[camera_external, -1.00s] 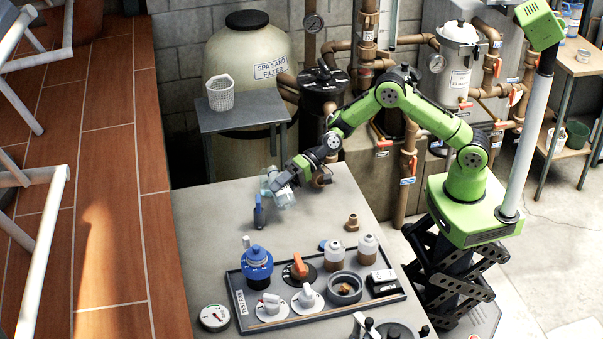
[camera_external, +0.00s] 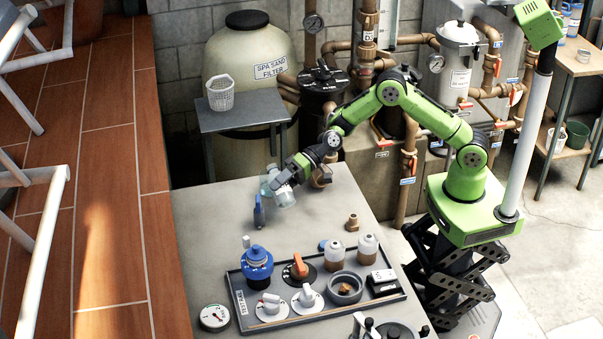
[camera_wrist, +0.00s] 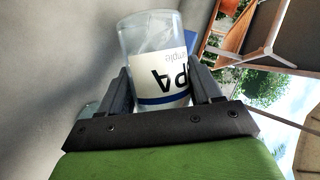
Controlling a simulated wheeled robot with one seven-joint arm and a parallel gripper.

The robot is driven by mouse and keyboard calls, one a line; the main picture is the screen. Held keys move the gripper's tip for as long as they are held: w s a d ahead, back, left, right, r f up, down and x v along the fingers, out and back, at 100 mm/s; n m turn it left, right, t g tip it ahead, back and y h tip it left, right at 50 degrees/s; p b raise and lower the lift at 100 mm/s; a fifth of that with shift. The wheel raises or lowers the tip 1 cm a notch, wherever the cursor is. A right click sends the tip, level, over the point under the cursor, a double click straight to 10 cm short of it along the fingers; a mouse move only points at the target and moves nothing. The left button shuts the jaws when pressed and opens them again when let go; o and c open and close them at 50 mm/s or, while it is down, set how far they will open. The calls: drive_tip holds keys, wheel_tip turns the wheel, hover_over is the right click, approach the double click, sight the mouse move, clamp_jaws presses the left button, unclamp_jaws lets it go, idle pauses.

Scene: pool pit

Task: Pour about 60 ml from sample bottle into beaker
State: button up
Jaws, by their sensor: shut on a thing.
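My gripper (camera_external: 286,180) is shut on the sample bottle (camera_external: 284,198) above the far part of the grey table. In the wrist view the bottle (camera_wrist: 158,65) is a clear cylinder between the two dark fingers, with a white label, upside-down lettering and a blue stripe. The bottle looks tilted. A pale, see-through shape, seemingly the beaker (camera_external: 265,187), shows just left of the bottle in the external view and partly overlaps it. A glassy edge also shows left of the fingers in the wrist view. Liquid levels and any stream cannot be made out.
A blue upright object (camera_external: 259,213) stands close by the bottle. A brass fitting (camera_external: 352,222) stands to the right. A dark tray (camera_external: 240,305) with valves, knobs and small bottles fills the near table. A gauge (camera_external: 214,317) lies left of it. The table's left middle is clear.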

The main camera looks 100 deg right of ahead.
idle(0.8)
